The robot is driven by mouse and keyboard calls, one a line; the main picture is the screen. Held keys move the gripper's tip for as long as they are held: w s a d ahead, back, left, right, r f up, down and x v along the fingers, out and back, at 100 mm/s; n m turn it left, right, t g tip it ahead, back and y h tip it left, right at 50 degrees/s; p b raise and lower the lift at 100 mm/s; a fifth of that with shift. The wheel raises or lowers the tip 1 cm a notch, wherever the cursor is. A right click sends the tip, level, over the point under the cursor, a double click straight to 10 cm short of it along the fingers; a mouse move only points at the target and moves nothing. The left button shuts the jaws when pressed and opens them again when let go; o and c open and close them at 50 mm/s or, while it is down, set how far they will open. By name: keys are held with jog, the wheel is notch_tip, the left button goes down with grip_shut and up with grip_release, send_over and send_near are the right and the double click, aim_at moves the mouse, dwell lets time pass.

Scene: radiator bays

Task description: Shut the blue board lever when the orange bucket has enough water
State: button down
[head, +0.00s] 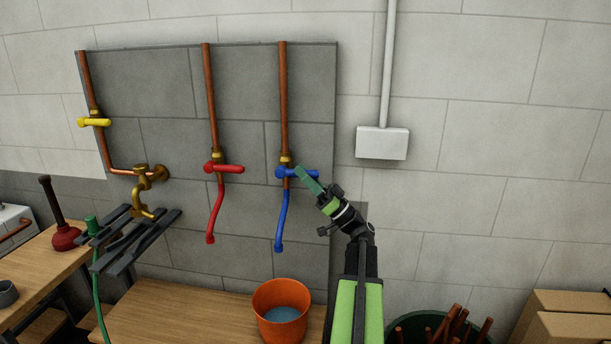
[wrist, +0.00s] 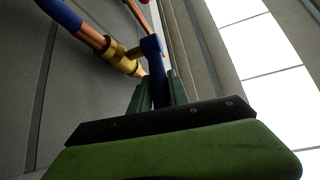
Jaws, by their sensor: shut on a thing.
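The blue board lever (head: 284,172) sits on the right-hand copper pipe of the grey board and lies level, pointing right across the pipe. My gripper (head: 309,178) is at the lever's right part. In the wrist view, my gripper (wrist: 158,95) has its two green fingers shut on the blue lever (wrist: 152,60), close to the brass valve body (wrist: 122,58). A blue hose (head: 281,222) hangs below the valve. The orange bucket (head: 271,298) stands on the wooden bench below, with blue water (head: 282,314) in it. I see no stream from the hose end.
A red lever (head: 224,168) with a red hose and a yellow lever (head: 94,122) are on pipes to the left. A brass tap (head: 144,180) is above a dark slatted rack (head: 128,245). A white box (head: 382,143) is on the wall at right.

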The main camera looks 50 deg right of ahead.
jog(key=c, duration=1.3)
grip_release()
jog(key=shift+w+a+f+y, duration=0.1)
jog(key=shift+w+a+y, duration=0.1)
jog(key=shift+w+y, duration=0.1)
jog(key=shift+o, duration=0.2)
jog(key=shift+s+d, duration=0.1)
jog(key=shift+s, duration=0.05)
jog(key=b+v, duration=1.1)
jog(key=v, duration=0.6)
jog(key=shift+s+b, duration=0.3)
jog(key=shift+s, duration=0.05)
